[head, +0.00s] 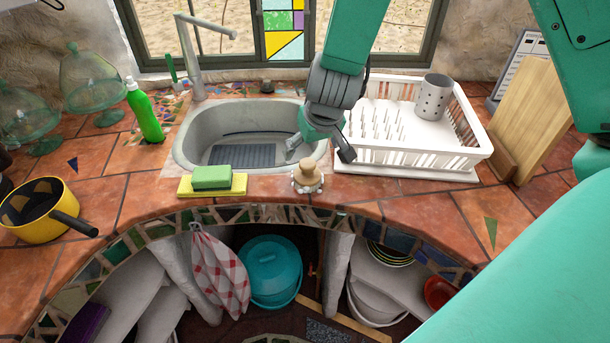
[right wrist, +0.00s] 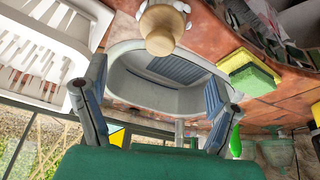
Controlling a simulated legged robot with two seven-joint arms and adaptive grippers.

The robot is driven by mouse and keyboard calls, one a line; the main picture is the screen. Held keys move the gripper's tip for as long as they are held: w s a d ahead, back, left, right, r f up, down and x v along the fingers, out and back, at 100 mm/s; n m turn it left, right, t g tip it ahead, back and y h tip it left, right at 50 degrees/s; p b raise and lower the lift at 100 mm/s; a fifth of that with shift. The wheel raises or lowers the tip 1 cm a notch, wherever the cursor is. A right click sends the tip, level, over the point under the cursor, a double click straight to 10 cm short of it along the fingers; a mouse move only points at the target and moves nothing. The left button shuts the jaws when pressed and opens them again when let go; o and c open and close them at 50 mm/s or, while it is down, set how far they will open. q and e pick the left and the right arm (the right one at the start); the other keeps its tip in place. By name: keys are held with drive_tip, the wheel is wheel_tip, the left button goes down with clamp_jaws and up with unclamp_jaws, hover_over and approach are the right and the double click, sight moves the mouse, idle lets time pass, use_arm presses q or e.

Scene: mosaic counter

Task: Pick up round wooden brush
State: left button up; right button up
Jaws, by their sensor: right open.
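The round wooden brush (head: 308,175) stands on the tiled counter in front of the sink, with its wooden knob up and pale bristles below. It also shows at the top of the right wrist view (right wrist: 161,30). My right gripper (head: 320,152) is open and empty above the sink's right front edge, just behind and above the brush, apart from it. In the right wrist view, its two fingers (right wrist: 157,98) are spread wide, with the brush beyond them. My left gripper is not in view.
The sink (head: 190,150) lies behind the brush. A white dish rack (head: 460,158) with a grey utensil cup (head: 433,98) stands to the right. The counter's curved front edge is close in front of the brush.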

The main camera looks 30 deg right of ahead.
sight(311, 160)
drive_tip(key=x, duration=0.4)
drive_tip(key=d+x, duration=0.1)
drive_tip(key=x, duration=0.1)
drive_tip(key=shift+w+f, duration=0.1)
drive_tip(key=shift+f, duration=0.2)
drive_tip(key=f, duration=0.2)
drive_tip(key=w+a+f, duration=0.1)
drive_tip(key=f, duration=0.1)
drive_tip(key=shift+w, duration=0.1)
drive_tip(key=shift+w+f, duration=0.2)
drive_tip(key=shift+f, duration=0.15)
drive_tip(key=shift+d, duration=0.1)
drive_tip(key=shift+d, duration=0.1)
drive_tip(key=shift+s+d, duration=0.1)
drive_tip(key=c, duration=1.3)
